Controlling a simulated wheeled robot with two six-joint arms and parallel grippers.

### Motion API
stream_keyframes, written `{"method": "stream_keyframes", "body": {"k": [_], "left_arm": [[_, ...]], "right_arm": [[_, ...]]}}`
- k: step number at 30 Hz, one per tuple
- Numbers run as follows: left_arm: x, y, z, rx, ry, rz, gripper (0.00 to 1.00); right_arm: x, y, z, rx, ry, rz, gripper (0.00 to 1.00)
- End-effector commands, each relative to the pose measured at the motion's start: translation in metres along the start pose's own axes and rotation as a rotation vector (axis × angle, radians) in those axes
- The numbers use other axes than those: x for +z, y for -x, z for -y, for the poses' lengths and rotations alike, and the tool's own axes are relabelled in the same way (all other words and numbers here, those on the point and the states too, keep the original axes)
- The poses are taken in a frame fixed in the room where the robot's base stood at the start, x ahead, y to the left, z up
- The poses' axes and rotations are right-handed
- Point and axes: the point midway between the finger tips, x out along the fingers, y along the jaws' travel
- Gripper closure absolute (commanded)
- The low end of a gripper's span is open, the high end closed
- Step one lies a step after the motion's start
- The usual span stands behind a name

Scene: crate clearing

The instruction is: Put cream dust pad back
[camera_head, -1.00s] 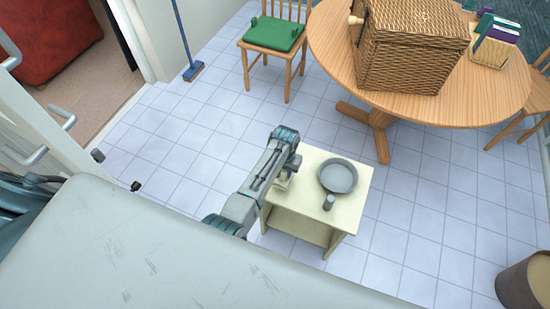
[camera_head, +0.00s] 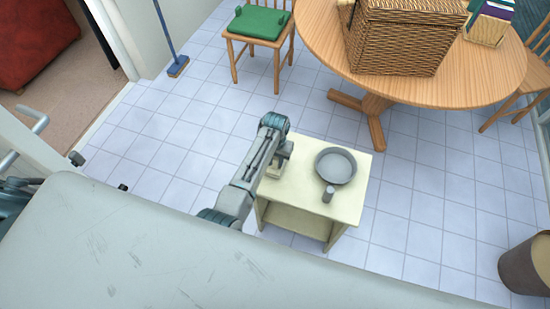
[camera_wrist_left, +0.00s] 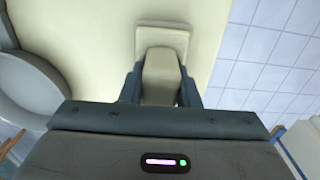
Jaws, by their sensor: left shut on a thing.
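My left gripper (camera_head: 277,166) is over the left part of a small cream stand (camera_head: 296,192) in the head view. In the left wrist view my left gripper (camera_wrist_left: 160,92) is shut on the cream dust pad (camera_wrist_left: 161,37), with its raised block-like grip between the fingers. The pad is over the stand's pale top (camera_wrist_left: 102,50), near its edge; I cannot tell whether it touches the top. In the head view the pad is mostly hidden by my arm. My right gripper is not in view.
A grey pan (camera_head: 336,166) sits on the stand, right of my gripper; it also shows in the left wrist view (camera_wrist_left: 35,82). Behind are a round wooden table (camera_head: 420,92) with a wicker basket (camera_head: 400,45) and a chair with a green cushion (camera_head: 258,22). Tiled floor surrounds the stand.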

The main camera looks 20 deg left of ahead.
Motion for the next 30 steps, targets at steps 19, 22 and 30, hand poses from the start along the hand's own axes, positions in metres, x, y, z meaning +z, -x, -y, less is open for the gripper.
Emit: {"method": "stream_keyframes", "body": {"k": [19,22,30], "left_arm": [[0.000,-0.007,0.000,0.000,0.000,0.000,0.49],[0.000,-0.008,0.000,0.000,0.000,-0.001,0.49],[0.001,0.039,0.001,0.001,0.001,-0.005,0.49]], "right_arm": [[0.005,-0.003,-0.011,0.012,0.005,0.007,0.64],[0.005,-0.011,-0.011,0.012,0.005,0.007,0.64],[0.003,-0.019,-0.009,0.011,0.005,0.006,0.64]]}}
